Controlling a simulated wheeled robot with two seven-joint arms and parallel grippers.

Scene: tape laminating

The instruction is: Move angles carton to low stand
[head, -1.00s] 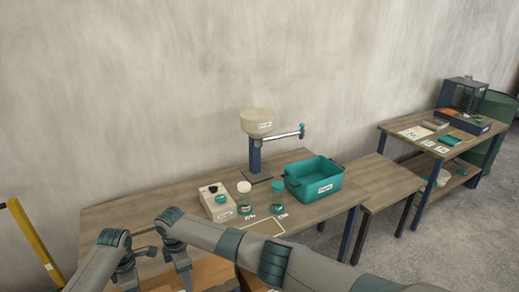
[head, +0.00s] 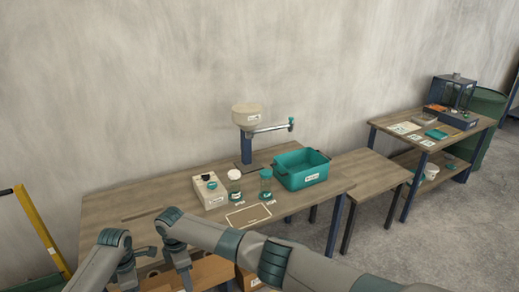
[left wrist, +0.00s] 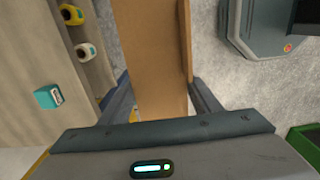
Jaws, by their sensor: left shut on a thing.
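A brown cardboard carton (head: 208,271) is at the bottom of the head view, partly hidden by my arms. In the left wrist view its brown panel (left wrist: 155,60) runs between the fingers of my left gripper (left wrist: 160,104), which is shut on it. No label shows on it. In the head view my left gripper (head: 126,277) is at the bottom left, its fingertips unclear. My right gripper (head: 181,264) is beside the carton, its fingers too hidden to judge. A lower wooden-topped stand (head: 367,174) adjoins the workbench's right end.
The workbench (head: 130,205) carries a teal bin (head: 302,170), a white box (head: 210,190), two jars and a hopper on a post (head: 247,116). A loaded shelf table (head: 436,134) stands right. A yellow frame (head: 42,232) is left. The lower stand's top is clear.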

